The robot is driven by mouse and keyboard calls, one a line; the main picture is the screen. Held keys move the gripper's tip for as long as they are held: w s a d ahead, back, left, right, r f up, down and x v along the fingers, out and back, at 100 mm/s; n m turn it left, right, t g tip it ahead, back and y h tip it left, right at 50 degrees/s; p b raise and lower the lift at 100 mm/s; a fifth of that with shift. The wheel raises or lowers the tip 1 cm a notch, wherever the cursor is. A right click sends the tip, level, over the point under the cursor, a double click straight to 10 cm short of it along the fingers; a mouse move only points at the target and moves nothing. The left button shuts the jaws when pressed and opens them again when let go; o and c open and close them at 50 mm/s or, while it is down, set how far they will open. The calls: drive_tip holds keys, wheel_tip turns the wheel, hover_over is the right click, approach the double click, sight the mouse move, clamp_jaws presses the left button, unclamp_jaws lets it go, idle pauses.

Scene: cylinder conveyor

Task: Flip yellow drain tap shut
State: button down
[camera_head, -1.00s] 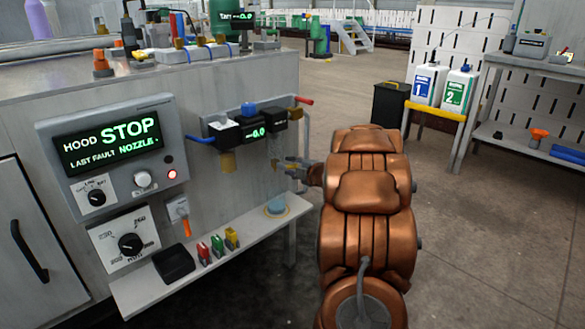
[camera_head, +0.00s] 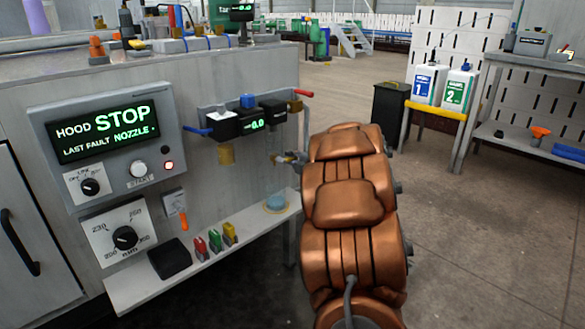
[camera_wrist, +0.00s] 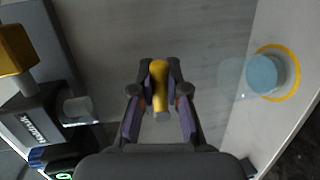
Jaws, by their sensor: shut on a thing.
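A small yellow piece with a grey stem, which looks like the drain tap's handle (camera_wrist: 159,75), stands upright in the middle of the wrist view. My gripper (camera_wrist: 158,90) has both fingers closed on it, one on each side. In the head view my gripper (camera_head: 287,158) is small and partly hidden by my copper-coloured arm. It is beside the panel, below the right end of the black valve block (camera_head: 273,112) and above the shelf. The tap itself is too small there to make out clearly.
A blue round piece (camera_head: 276,203) sits on the shelf (camera_head: 190,272) below; the wrist view shows it with a yellow ring (camera_wrist: 265,75). Red, green and yellow small items (camera_head: 229,233) stand on the shelf. A red lever (camera_head: 303,93) and a blue lever (camera_head: 197,130) stick out above.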

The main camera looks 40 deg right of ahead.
drive_tip(key=shift+r+n, duration=0.1)
drive_tip(key=shift+n, duration=0.2)
drive_tip(key=c, duration=1.2)
unclamp_jaws()
drive_tip(key=shift+o, duration=0.2)
drive_tip(key=shift+s, duration=0.1)
drive_tip(key=v, duration=1.1)
drive_tip(key=shift+s+a, duration=0.25)
drive_tip(key=shift+s, duration=0.1)
drive_tip(key=shift+r, duration=0.15)
